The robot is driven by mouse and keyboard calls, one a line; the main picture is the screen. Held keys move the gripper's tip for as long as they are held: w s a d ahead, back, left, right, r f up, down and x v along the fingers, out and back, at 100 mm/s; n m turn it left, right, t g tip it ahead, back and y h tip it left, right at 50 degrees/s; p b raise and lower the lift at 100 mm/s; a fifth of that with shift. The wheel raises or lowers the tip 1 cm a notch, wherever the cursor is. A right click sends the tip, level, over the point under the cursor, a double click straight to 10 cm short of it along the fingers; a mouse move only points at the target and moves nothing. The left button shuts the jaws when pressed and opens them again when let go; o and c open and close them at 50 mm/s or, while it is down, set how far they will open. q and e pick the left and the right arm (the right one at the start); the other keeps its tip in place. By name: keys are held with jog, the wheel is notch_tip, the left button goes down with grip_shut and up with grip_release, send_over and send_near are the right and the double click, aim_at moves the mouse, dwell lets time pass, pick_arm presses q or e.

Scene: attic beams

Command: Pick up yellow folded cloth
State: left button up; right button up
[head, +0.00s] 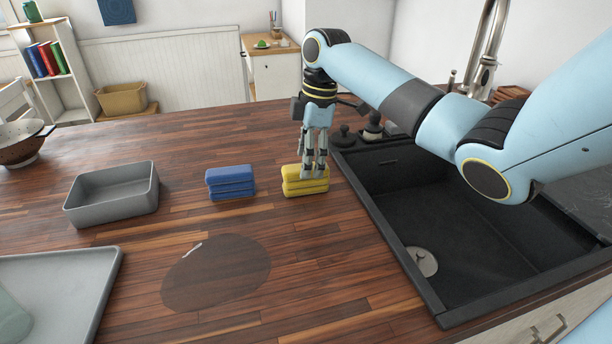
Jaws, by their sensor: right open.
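The yellow folded cloth (293,188) lies on the wooden counter (330,263), just left of the black sink. It looks like a small stack of folded layers. My right gripper (313,175) points straight down over the right part of the cloth. Its fingers are open and hide some of the cloth's right half. I cannot tell whether the fingertips touch it. My left gripper is out of view.
A blue folded cloth (231,182) lies to the left. Farther left are a grey bin (111,203) and a grey tray (105,262). A dark wet patch (215,275) is in front. The black sink (392,245) is on the right. A colander (22,150) stands far left.

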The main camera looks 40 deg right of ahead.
jog(key=shift+w+a+f, duration=0.1)
jog(key=shift+a+f, duration=0.05)
jog(key=shift+f, duration=0.55)
jog(key=shift+a+f, duration=0.1)
jog(key=shift+f, duration=0.55)
jog(key=c, duration=1.2)
jog(key=shift+c, duration=0.2)
jog(key=shift+r, duration=0.1)
jog(key=shift+r, duration=0.55)
notch_tip(320, 180, up, 3)
jog(key=shift+f+b, duration=0.2)
jog(key=shift+b, duration=0.1)
jog(key=s+d+r, duration=0.3)
jog(key=s+r, duration=0.4)
jog(key=s, duration=0.4)
jog(key=shift+d, duration=0.25)
jog(key=shift+s+r, duration=0.1)
